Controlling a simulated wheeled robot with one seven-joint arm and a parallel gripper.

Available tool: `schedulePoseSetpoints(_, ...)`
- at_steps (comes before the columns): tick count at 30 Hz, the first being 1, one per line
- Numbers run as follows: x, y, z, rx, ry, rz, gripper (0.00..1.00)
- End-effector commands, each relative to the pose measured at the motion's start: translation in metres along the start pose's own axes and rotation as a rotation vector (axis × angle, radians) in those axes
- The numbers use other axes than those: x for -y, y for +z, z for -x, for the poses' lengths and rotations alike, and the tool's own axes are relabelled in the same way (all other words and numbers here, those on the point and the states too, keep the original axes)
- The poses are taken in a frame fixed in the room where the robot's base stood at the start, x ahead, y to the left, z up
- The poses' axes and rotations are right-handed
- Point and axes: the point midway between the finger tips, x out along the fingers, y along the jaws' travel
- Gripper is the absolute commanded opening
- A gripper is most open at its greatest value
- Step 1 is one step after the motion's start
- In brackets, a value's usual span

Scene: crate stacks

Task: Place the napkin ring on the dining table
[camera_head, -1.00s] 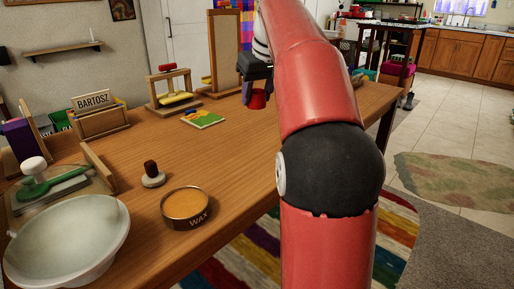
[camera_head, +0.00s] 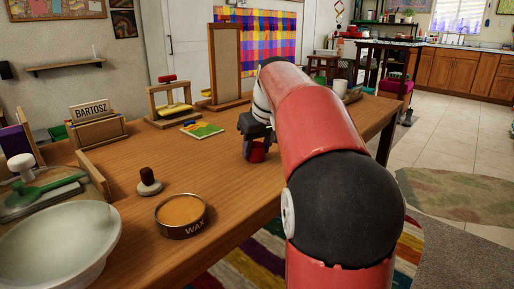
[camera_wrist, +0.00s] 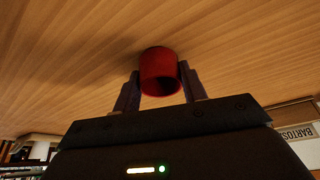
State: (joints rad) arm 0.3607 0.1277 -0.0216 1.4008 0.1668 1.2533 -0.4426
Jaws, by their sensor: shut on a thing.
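The napkin ring is a short red tube. In the wrist view the napkin ring (camera_wrist: 160,72) sits between the two fingers of my gripper (camera_wrist: 161,88), which is shut on it. In the head view the ring (camera_head: 257,152) shows below my dark gripper (camera_head: 255,145), low over the wooden dining table (camera_head: 225,180). The ring is close to the tabletop; I cannot tell whether it touches it. My arm hides the part of the table to the right of the gripper.
A wax tin (camera_head: 181,215), a dark-knobbed stamp (camera_head: 149,182) and a pale bowl (camera_head: 60,245) stand at the front left. A colourful booklet (camera_head: 202,130), a small wooden frame (camera_head: 172,103) and a BARTOSZ holder (camera_head: 95,128) lie farther back. The table around the gripper is clear.

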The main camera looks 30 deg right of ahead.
Motion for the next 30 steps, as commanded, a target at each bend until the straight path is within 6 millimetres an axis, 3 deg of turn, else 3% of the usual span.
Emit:
schedulePoseSetpoints(4, 0.000, 0.002, -0.003, 0.000, 0.000, 0.000, 0.15)
schedulePoseSetpoints(5, 0.000, 0.001, -0.003, 0.000, 0.000, 0.000, 0.45)
schedulePoseSetpoints(9, 0.000, 0.001, -0.003, 0.001, 0.000, 0.000, 0.63)
schedulePoseSetpoints(20, 0.000, -0.001, 0.003, 0.000, 0.000, 0.000, 0.64)
schedulePoseSetpoints(23, 0.000, -0.001, 0.015, -0.002, 0.001, 0.000, 0.64)
schedulePoseSetpoints(30, 0.000, -0.002, 0.067, -0.004, 0.002, 0.000, 0.64)
